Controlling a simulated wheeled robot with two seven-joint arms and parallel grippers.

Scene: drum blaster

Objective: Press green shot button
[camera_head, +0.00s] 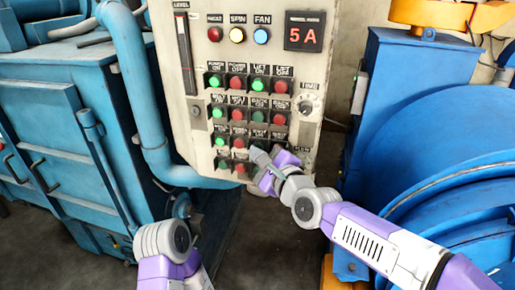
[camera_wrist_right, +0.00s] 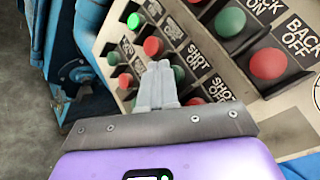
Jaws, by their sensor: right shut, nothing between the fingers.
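The green shot button (camera_wrist_right: 179,73) is beside the SHOT ON label in the right wrist view, partly hidden by my fingers. In the head view my gripper covers much of that spot on the panel. My right gripper (camera_wrist_right: 158,68) is shut and empty, its fingertips close beside the green button; I cannot tell if they touch it. In the head view the right gripper (camera_head: 258,158) is at the lower part of the panel. My left gripper (camera_head: 184,207) is low at the left, small and dark, its fingers unclear.
The control panel (camera_head: 172,80) carries several red and green buttons close together. The red shot button (camera_wrist_right: 195,101) is just beside my fingers. A blue pipe (camera_head: 135,75) runs left of the panel, and blue machinery (camera_head: 410,140) stands at the right.

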